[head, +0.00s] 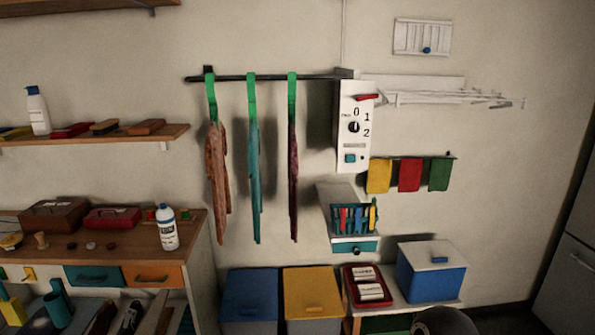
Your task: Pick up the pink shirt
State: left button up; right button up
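Three garments hang edge-on from green hangers on a dark wall rail (265,78). The left one is a salmon-pink patterned shirt (217,180), the closest to pink. The middle one is a teal garment (255,180). The right one is a dark maroon garment (293,180). The salmon-pink shirt hangs free below its green hanger (211,100), apart from the teal one. Neither of my grippers is in view.
A blue-lidded bin (249,295) and a yellow-lidded bin (312,290) stand below the garments. A wooden cabinet (110,240) with a white bottle (167,228) is at left. A white control box (354,128) is right of the rail. The wall between is clear.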

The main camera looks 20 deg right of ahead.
aim_at(292, 149)
jog(key=u, duration=0.1)
jog(key=i, duration=0.95)
jog(key=z, duration=0.1)
